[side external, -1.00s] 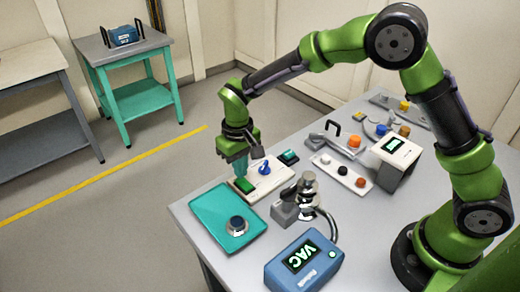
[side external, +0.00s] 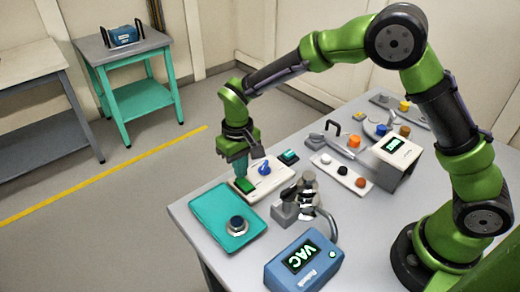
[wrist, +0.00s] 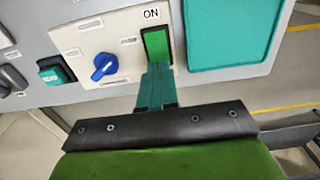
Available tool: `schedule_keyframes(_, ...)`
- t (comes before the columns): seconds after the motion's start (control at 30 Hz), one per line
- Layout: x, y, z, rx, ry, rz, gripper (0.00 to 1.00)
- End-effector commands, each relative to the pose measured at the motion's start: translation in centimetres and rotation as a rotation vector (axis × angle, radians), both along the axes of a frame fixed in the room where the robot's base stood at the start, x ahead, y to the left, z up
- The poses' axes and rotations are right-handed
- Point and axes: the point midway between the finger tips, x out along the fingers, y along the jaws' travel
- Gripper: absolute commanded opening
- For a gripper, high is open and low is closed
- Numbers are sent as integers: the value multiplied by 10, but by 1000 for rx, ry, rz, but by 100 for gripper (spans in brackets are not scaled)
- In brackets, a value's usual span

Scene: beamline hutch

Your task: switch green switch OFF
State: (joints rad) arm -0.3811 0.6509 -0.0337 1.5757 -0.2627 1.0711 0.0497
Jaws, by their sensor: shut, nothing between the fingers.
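The green switch (side external: 244,185) is a rocker at the left end of a white panel (side external: 277,183) on the table. In the wrist view the green switch (wrist: 156,46) sits in a dark frame, with an "ON" label above it. My gripper (side external: 240,173) points down just above the switch; its teal fingers are shut and empty. In the wrist view the fingertips (wrist: 156,66) overlap the switch's lower edge. I cannot tell whether they touch it. Which way the rocker is tilted is not clear.
A blue rotary knob (side external: 264,168) is on the same panel, right of the switch. A teal tray (side external: 212,215) holding a round metal part (side external: 237,225) lies at the front left. A metal valve fitting (side external: 307,190) and a blue VAC box (side external: 303,260) stand nearby.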

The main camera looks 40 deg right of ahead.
Motion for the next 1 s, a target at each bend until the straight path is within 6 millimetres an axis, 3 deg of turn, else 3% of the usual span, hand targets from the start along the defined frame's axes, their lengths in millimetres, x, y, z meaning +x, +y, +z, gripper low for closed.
schedule_keyframes(1.0,0,0,-10,0,1,0,0)
